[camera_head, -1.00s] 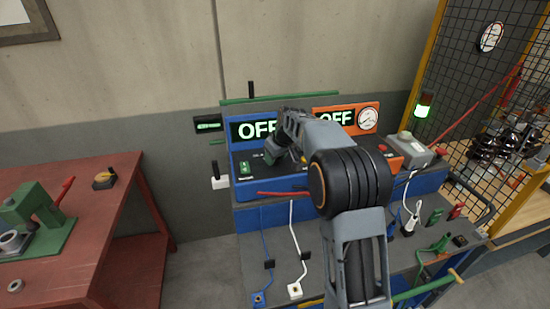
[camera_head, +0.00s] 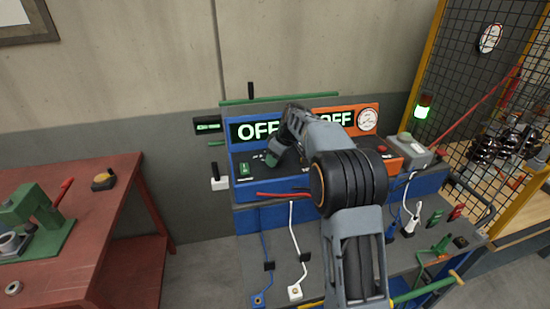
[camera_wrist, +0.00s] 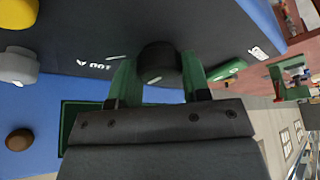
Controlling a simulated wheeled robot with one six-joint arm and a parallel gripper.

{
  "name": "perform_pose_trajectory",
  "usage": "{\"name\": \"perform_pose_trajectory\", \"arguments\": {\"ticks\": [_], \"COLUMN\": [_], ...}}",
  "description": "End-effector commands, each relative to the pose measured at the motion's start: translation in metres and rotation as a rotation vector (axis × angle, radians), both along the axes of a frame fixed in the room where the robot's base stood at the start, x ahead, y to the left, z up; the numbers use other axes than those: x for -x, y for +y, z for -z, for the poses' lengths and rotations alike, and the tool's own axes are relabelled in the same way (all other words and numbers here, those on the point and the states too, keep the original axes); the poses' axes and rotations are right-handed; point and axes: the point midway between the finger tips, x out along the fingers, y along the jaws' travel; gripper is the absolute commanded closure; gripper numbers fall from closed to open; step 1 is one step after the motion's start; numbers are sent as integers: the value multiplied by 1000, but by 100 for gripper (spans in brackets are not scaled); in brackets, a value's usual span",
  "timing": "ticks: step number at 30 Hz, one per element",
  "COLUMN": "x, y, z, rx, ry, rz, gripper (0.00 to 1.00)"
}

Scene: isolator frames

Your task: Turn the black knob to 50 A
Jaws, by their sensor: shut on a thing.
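The black knob (camera_wrist: 158,63) is on the dark panel of the blue unit and shows in the wrist view between two green fingers. My gripper (camera_wrist: 158,75) is shut on the knob, with one finger on each side. A light mark shows on the knob's face. The label "100 A" (camera_wrist: 95,64) is printed on the panel to its left in the wrist view; other marks are too small or tilted to read. In the head view my arm hides the knob. The blue unit's display (camera_head: 256,130) reads "OFF".
In the wrist view, a yellow knob (camera_wrist: 20,14), a grey knob (camera_wrist: 18,65) and a brown knob (camera_wrist: 19,140) lie left of the gripper. A green switch (camera_wrist: 230,69) is close to the right finger. An orange unit (camera_head: 322,112) adjoins the blue one; a red bench (camera_head: 85,215) stands left.

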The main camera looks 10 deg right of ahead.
Motion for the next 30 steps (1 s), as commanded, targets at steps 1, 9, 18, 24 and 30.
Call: {"name": "perform_pose_trajectory", "arguments": {"ticks": [1,9,18,24,30], "x": [0,0,0,2,13], "y": [0,0,0,-3,-14], "z": [0,0,0,-11,-46], "rx": [1,1,0,0,1], "ry": [0,0,0,-4,-5], "rz": [0,0,1,2,4], "gripper": [80,41,31,31,31]}}
